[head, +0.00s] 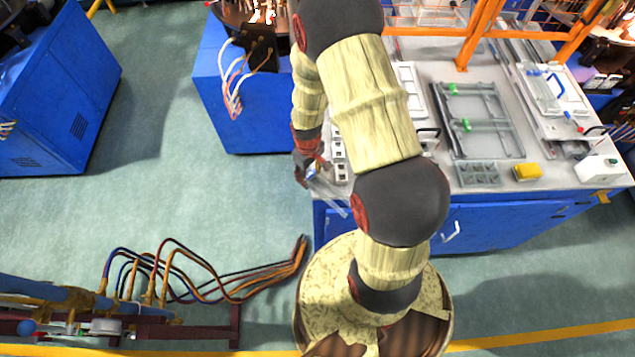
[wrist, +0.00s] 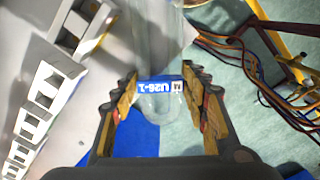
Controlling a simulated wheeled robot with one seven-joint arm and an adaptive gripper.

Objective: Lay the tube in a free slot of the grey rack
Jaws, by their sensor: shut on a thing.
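My gripper (head: 314,172) is shut on a clear tube (head: 330,195) beyond the left edge of the worktable. In the wrist view the tube (wrist: 158,40) passes between the fingers (wrist: 160,90), its rounded end nearer my palm. It carries a blue label (wrist: 153,87) reading U26-1. On the table, a grey frame (head: 520,140) with crossbars and green pieces lies right of my arm. A small grey tray with several pockets (head: 478,174) lies in front of it. I cannot tell which of these is the grey rack, or which slots are free.
White blocks with square openings (head: 338,152) line the table's left edge; they also show in the wrist view (wrist: 30,122). A yellow block (head: 528,171) and a white box (head: 599,169) are at the right. Orange posts (head: 478,35) rise behind. Cables (head: 200,272) lie lower left.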

